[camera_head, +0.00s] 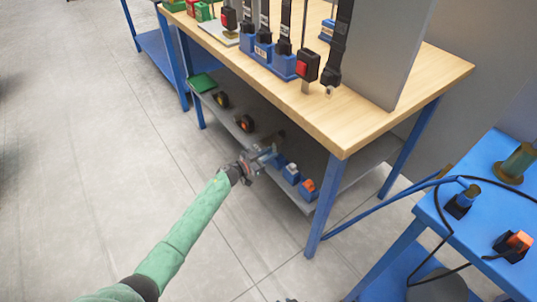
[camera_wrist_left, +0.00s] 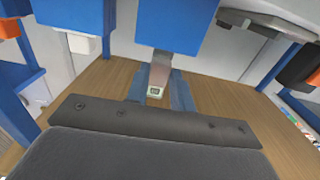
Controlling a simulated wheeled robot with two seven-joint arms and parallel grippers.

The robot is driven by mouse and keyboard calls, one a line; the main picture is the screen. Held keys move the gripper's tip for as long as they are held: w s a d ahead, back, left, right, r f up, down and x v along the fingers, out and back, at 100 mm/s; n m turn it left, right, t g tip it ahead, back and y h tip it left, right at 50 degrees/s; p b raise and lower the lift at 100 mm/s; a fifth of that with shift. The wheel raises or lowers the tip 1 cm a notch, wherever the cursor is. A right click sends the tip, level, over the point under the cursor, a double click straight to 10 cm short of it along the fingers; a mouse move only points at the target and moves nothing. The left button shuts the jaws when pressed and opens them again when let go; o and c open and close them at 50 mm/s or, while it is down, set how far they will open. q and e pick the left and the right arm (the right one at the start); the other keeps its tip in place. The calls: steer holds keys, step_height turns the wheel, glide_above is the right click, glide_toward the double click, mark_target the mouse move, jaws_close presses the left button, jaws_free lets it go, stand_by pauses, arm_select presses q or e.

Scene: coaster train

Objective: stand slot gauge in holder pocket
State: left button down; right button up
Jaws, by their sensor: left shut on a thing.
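My left gripper (camera_head: 264,155), at the end of the green arm, reaches to the front edge of the grey lower shelf under the wooden bench. It is shut on a small grey metal piece, probably the slot gauge, which also shows in the left wrist view (camera_wrist_left: 160,72). In that view, the piece runs between a blue block (camera_wrist_left: 172,22) and a small pale-framed end. Whether it sits in a pocket or only in front of the block is unclear. In the head view, blue blocks (camera_head: 290,173) stand on the shelf just right of the gripper.
A blue block with an orange top (camera_head: 309,187) stands at the shelf's right end. Dark round things with orange (camera_head: 244,123) lie farther left. The wooden bench top (camera_head: 425,78) overhangs the shelf. A blue table (camera_head: 480,215) stands at right. The floor at left is clear.

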arm_select(q)
steer(key=shift+f, duration=0.25)
steer(key=c, duration=1.1)
jaws_free()
steer(key=shift+v, duration=3.85)
steer(key=shift+a, duration=0.1)
